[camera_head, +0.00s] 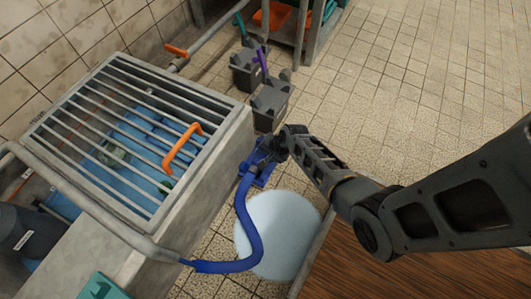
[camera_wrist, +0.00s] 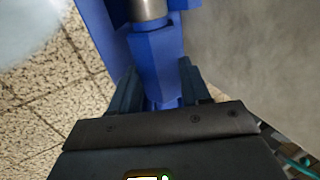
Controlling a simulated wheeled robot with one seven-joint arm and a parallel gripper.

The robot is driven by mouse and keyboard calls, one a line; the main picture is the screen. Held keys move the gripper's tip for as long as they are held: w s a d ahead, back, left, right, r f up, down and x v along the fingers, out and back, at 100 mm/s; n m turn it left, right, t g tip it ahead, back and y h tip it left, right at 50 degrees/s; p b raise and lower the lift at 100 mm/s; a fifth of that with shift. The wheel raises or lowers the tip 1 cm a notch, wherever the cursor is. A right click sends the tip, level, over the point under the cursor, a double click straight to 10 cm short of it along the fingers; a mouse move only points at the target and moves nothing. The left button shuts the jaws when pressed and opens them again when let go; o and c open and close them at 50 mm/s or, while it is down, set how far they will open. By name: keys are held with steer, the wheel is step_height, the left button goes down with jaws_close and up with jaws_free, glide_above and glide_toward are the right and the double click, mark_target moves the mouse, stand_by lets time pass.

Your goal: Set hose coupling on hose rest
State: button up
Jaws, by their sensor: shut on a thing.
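The blue hose (camera_head: 250,225) runs from the pipe at the basin's front corner, curves over the floor and rises to my gripper (camera_head: 270,150). In the wrist view my gripper (camera_wrist: 160,95) is shut on the blue body of the hose coupling (camera_wrist: 157,50), with a finger on each side. A silver metal section (camera_wrist: 148,10) of the coupling shows at the top edge. A blue bracket, which looks like the hose rest (camera_wrist: 100,30), lies right behind the coupling. It also shows beside the basin wall (camera_head: 264,174). I cannot tell whether the coupling is seated in it.
A concrete basin with a barred grate (camera_head: 130,125) and orange handle (camera_head: 182,147) stands left. A pale round thing (camera_head: 280,235) is below the arm, near a wooden top (camera_head: 400,275). Dark buckets (camera_head: 270,100) stand behind my gripper. Tiled floor is clear at upper right.

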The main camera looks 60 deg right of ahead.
steer(key=o, duration=1.3)
steer(key=shift+p+v, duration=2.45)
steer(key=shift+v, duration=1.45)
steer(key=s+a+r+n+t+h, duration=0.25)
steer(key=s+a+r+n, duration=0.4)
steer(key=s+a, duration=0.35)
steer(key=s+a+r+n+t, duration=0.2)
steer(key=s+a+r+n, duration=0.1)
steer(key=r, duration=0.6)
steer(key=s+a+r+n+t, duration=0.2)
steer(key=s+a+r+n, duration=0.15)
steer(key=r, duration=0.45)
steer(key=s+r+n+t+p, duration=0.1)
steer(key=r+p, duration=0.9)
steer(key=r, duration=0.6)
steer(key=s+a+r+n+t+y+p, duration=0.1)
steer(key=r+n+p, duration=0.1)
steer(key=r+p, duration=0.8)
steer(key=s+a+r+n+t+y+p, duration=0.1)
steer(key=r+p, duration=0.9)
steer(key=r, duration=1.2)
steer(key=shift+s+a+r+n, duration=0.15)
steer(key=shift+s+a+n, duration=0.1)
steer(key=shift+s+n, duration=0.1)
